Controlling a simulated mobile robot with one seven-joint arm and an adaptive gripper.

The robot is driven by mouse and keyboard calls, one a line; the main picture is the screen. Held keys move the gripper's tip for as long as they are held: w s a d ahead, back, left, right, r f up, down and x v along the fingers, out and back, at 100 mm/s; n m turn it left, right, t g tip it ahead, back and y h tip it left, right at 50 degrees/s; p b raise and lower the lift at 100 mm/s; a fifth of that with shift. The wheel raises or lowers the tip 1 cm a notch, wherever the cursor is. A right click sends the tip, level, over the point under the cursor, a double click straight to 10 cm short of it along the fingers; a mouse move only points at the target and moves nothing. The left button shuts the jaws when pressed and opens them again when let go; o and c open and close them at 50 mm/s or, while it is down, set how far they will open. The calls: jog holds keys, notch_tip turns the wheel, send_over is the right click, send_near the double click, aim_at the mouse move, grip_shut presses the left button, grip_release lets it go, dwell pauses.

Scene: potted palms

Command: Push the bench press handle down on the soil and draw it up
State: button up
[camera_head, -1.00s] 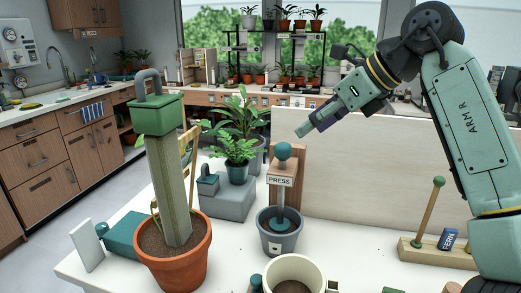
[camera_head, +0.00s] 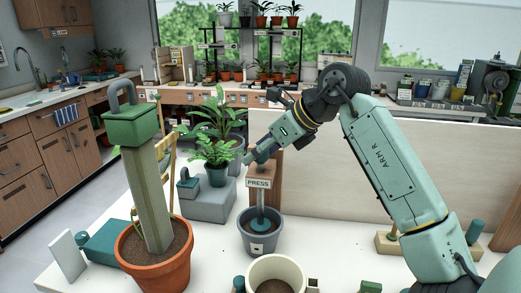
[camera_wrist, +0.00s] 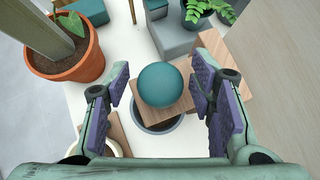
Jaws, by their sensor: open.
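The press has a teal ball handle (camera_wrist: 160,84) on top of a teal rod (camera_head: 261,205), with a "PRESS" label (camera_head: 258,183) and a wooden post (camera_head: 266,180) behind. The rod goes down to a foot inside a grey pot (camera_head: 259,242); the foot's contact with the soil is not clear. My gripper (camera_head: 252,158) is at the handle's height, partly hiding the ball in the head view. In the wrist view my gripper (camera_wrist: 161,76) is open, with purple-padded fingers on either side of the ball and visible gaps between.
A terracotta pot (camera_head: 152,270) with a tall post and green cap stands left. A cream pot (camera_head: 300,266) of soil is in front. A pale panel (camera_head: 340,175) runs behind the table.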

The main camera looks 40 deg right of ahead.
jog(key=shift+c, duration=0.6)
grip_shut()
